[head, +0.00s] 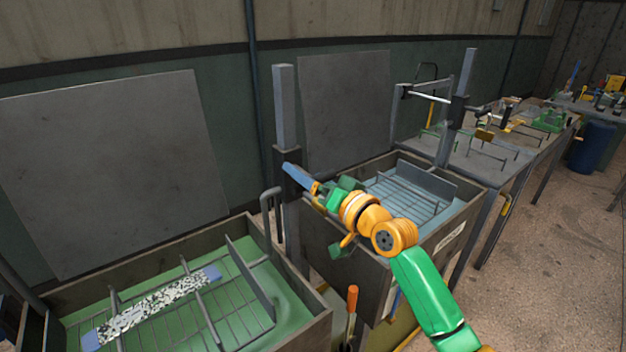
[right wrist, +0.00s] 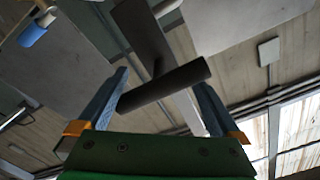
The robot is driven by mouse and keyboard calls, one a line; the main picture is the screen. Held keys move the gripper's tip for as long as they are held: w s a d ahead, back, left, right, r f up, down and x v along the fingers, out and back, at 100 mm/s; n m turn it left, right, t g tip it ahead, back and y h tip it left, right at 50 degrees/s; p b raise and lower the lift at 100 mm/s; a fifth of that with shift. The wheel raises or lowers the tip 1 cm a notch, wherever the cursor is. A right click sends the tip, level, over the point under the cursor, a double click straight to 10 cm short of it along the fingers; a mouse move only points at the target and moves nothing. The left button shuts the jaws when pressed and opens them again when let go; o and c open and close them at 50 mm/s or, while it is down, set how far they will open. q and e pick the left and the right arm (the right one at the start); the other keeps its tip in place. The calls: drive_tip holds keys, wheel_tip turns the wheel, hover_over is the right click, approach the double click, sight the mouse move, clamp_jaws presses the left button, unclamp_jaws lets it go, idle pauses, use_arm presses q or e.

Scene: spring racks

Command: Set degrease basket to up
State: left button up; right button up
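A tank with green liquid (head: 300,338) stands at the front left, with a wire basket (head: 252,280) low in it. A speckled strip with blue ends (head: 150,305) lies across the basket. A grey post (head: 285,105) with a dark carriage (head: 287,162) rises at this tank's back right corner. My right gripper (head: 296,176) is at the carriage. In the right wrist view its blue fingers (right wrist: 160,98) are apart, on either side of a dark bar handle (right wrist: 165,88); contact cannot be told. No label showing which basket is degrease is readable. My left gripper is not seen.
A second tank (head: 350,255) with bluish liquid and a wire basket (head: 400,195) stands to the right, with its own post (head: 465,80). Workbenches (head: 490,155) with tools and a blue barrel (head: 592,147) are farther right. The floor at right is clear.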

drive_tip(key=shift+s+d, duration=0.15)
drive_tip(key=shift+d, duration=0.05)
drive_tip(key=b+v, duration=0.1)
drive_tip(key=v, duration=0.5)
drive_tip(key=shift+s+b, duration=0.3)
drive_tip(key=shift+d, duration=0.1)
